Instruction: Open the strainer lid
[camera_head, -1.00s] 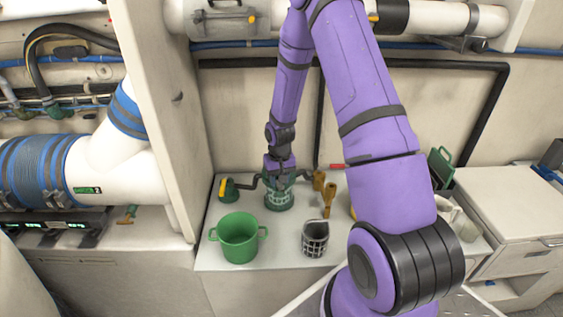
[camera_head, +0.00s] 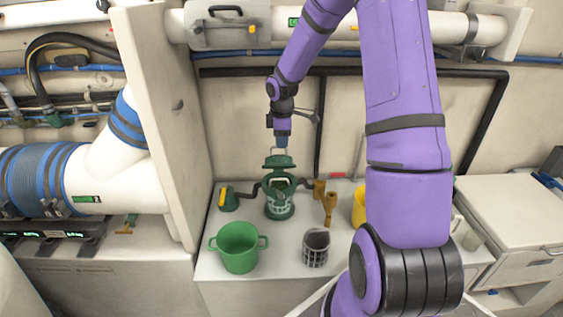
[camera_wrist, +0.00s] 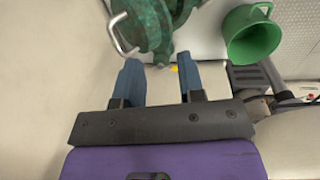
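The green strainer (camera_head: 279,205) stands on the white counter against the back wall. Its lid (camera_head: 278,161) is raised, tilted up at the rear, and the strainer's top shows open beneath it. A metal bail handle (camera_head: 277,150) sticks up from the lid; it also shows in the wrist view (camera_wrist: 119,36), beside the left finger and not between the fingers. My gripper (camera_head: 282,145) hangs just above the lid, pointing down. In the wrist view my gripper's blue fingers (camera_wrist: 158,62) are apart, with nothing held between them.
A green bucket (camera_head: 238,248) and a grey mesh basket (camera_head: 316,248) stand in front on the counter (camera_head: 280,265). A white partition (camera_head: 155,110) bounds the left side.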

